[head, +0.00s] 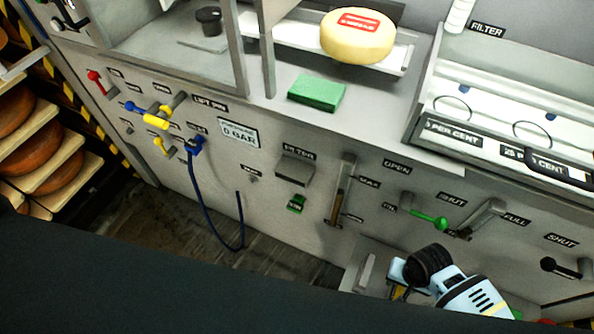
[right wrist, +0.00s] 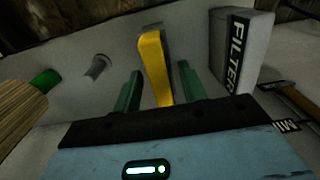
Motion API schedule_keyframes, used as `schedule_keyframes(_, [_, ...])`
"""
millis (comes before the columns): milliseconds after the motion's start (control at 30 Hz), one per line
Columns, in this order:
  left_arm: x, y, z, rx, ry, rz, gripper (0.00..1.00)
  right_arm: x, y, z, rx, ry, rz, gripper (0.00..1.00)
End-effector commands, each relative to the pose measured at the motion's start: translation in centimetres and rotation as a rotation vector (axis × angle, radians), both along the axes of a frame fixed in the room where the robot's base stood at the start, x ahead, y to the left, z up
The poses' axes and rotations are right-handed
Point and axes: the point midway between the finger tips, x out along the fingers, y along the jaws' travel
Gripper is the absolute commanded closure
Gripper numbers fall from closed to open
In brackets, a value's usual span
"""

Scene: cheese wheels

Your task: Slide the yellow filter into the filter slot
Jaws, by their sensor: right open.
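The yellow filter (right wrist: 156,68) is an upright yellow strip in the right wrist view. It stands between the two green fingers of my right gripper (right wrist: 159,90), which is open, with a gap visible on each side. In the head view my right gripper (head: 398,292) is at the lower front of the panel, and a bit of yellow shows by its tip. The filter slot appears to be the grey box labelled FILTER (head: 295,170) on the panel, up and left of the gripper. A grey box marked FILTER (right wrist: 240,55) shows right of the yellow filter in the wrist view. My left gripper is out of view.
A gauge (head: 341,190) and a green-handled lever (head: 428,219) project from the panel near my right arm. A blue hose (head: 213,225) hangs at left. A cheese wheel (head: 357,37) and a green block (head: 316,93) lie above. A shelf of cheese wheels stands far left.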

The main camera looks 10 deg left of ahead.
Motion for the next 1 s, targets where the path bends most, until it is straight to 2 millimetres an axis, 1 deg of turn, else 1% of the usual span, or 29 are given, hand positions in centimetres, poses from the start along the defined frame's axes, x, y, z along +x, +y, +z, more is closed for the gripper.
schedule_keyframes(133, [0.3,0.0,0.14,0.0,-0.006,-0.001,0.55,0.09,0.01,0.08,0.001,-0.002,0.0,0.58])
schedule_keyframes(667, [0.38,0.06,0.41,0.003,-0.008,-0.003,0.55,0.13,0.04,0.17,0.0,-0.003,0.0,0.58])
schedule_keyframes(933, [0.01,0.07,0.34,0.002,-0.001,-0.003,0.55,0.07,0.02,0.07,0.001,-0.002,0.001,0.58])
schedule_keyframes(1000, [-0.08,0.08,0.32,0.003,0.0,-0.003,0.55,0.07,0.02,0.07,0.001,-0.002,0.001,0.67])
